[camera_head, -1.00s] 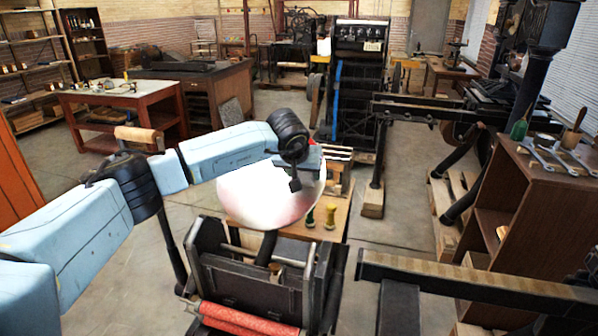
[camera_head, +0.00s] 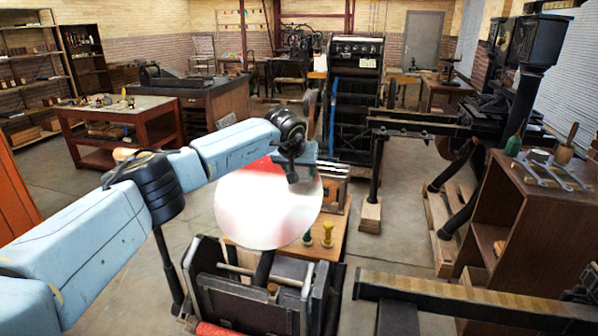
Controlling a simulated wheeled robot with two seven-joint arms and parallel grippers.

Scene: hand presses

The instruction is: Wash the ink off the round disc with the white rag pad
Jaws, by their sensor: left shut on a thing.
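The round disc (camera_head: 262,212) stands tilted above the small press in the middle of the head view. Its face is white with pale pink smears, and a stronger red patch shows at its upper edge. My left gripper (camera_head: 299,176) is over the upper right part of the disc, jaws pointing down at its face. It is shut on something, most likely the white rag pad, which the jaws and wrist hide. Contact with the disc cannot be told for sure. My right gripper is not in view.
The dark press frame (camera_head: 255,300) with a red roller (camera_head: 215,329) is below the disc. Green and yellow handled tools (camera_head: 327,234) stand on a wooden board just right of it. A long beam (camera_head: 470,303) crosses the lower right. A brown shelf (camera_head: 525,210) stands at right.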

